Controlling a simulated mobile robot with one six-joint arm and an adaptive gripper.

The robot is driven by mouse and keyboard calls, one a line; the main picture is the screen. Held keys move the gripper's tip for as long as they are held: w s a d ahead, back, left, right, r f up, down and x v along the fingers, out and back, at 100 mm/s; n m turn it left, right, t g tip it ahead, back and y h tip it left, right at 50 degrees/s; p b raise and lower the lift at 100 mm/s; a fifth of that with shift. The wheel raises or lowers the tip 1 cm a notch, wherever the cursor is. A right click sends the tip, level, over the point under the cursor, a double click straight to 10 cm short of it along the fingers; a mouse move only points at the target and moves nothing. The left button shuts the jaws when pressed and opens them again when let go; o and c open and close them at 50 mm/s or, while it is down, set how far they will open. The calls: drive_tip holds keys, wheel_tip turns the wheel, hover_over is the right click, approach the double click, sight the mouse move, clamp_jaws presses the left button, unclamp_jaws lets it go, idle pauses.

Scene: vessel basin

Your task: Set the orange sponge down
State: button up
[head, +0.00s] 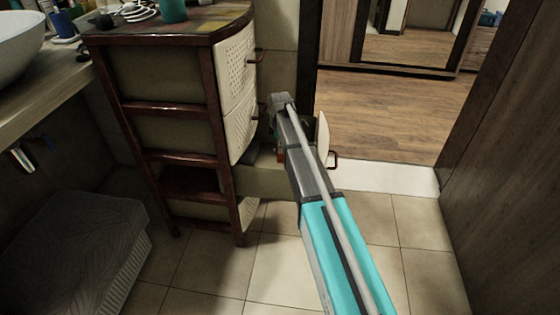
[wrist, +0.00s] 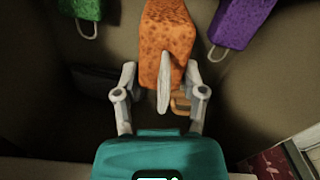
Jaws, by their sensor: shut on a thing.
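The orange sponge (wrist: 170,35) is at the top middle of the wrist view, a speckled block. Its near end is at my gripper (wrist: 162,78), whose grey fingers are shut on it. A pale narrow piece lies in front of the sponge's lower end; I cannot tell if it is a loop or a finger. In the head view my arm reaches to the open drawer of the cabinet, and the gripper and sponge are not clearly visible there. Whether the sponge touches a surface is not clear.
A green block (wrist: 84,8) and a purple block (wrist: 240,22), each with a pale loop, are left and right of the sponge. The open drawer (head: 270,181) juts from the brown cabinet (head: 160,106). Tiled floor (head: 365,218) is clear at right.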

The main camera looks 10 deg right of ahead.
sight(280, 155)
drive_tip(key=shift+f+b, duration=0.35)
drive_tip(key=shift+f, duration=0.3)
drive_tip(key=shift+f+b, duration=1.9)
drive_tip(key=shift+b, duration=0.05)
drive_tip(key=shift+f, duration=0.15)
drive_tip(key=o, duration=1)
drive_tip(key=shift+o, duration=0.2)
drive_tip(key=shift+r, duration=0.2)
wheel_tip(280, 155, up, 12)
drive_tip(key=p, duration=1.2)
